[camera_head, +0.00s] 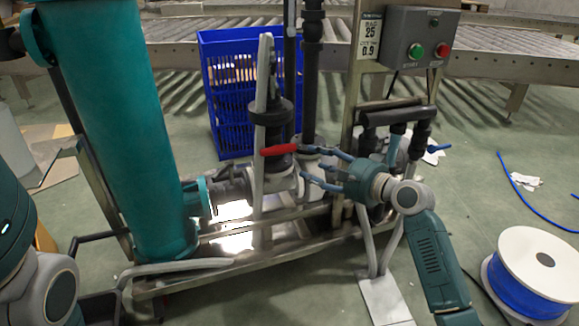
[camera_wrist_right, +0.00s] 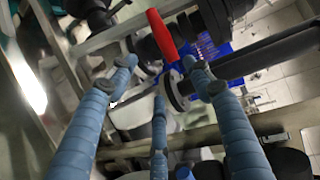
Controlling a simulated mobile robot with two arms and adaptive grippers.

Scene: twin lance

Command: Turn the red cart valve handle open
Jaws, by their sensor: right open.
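The red valve handle (camera_head: 281,149) sticks out level to the left from the valve on the cart's pipework, in front of a black vertical pipe. In the right wrist view the red handle (camera_wrist_right: 163,36) shows at the top, just beyond the fingertips. My right gripper (camera_head: 318,168) reaches in from the right with its blue fingers spread, close to the handle's right end. In the right wrist view the gripper (camera_wrist_right: 160,78) is open, with nothing between its fingers. I cannot tell whether a finger touches the valve. Of my left arm only links show at the lower left.
A big teal cylinder (camera_head: 112,120) stands on the cart's left. Several pipes surround the valve. A control box (camera_head: 420,45) with green and red buttons is above right. A blue crate (camera_head: 228,125) stands behind. A white spool (camera_head: 537,262) with blue hose lies at the lower right.

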